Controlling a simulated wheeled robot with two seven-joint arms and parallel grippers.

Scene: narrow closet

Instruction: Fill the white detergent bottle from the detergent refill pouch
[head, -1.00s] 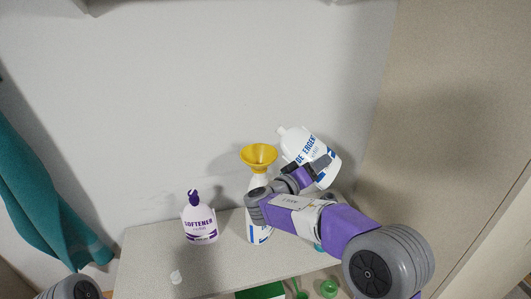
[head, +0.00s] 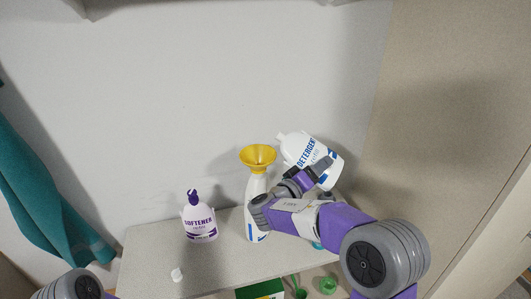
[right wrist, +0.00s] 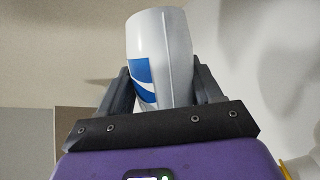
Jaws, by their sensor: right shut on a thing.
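The white detergent bottle (head: 254,212) stands upright on the shelf, with a yellow funnel (head: 258,155) in its mouth. My right gripper (head: 318,170) is shut on the detergent refill pouch (head: 302,148), a white container with blue "DETERGENT" lettering. The pouch is held above the shelf, tilted left, its spout end a little above and right of the funnel, apart from it. No liquid stream shows. In the right wrist view the pouch (right wrist: 173,50) sits between both fingers. My right forearm hides part of the bottle's right side. Only a left arm joint shows; the left gripper is out of view.
A small white cap (head: 177,274) lies near the shelf's front left. Green items (head: 327,285) are below the shelf edge. A teal cloth (head: 45,200) hangs at left; a wall stands close at right.

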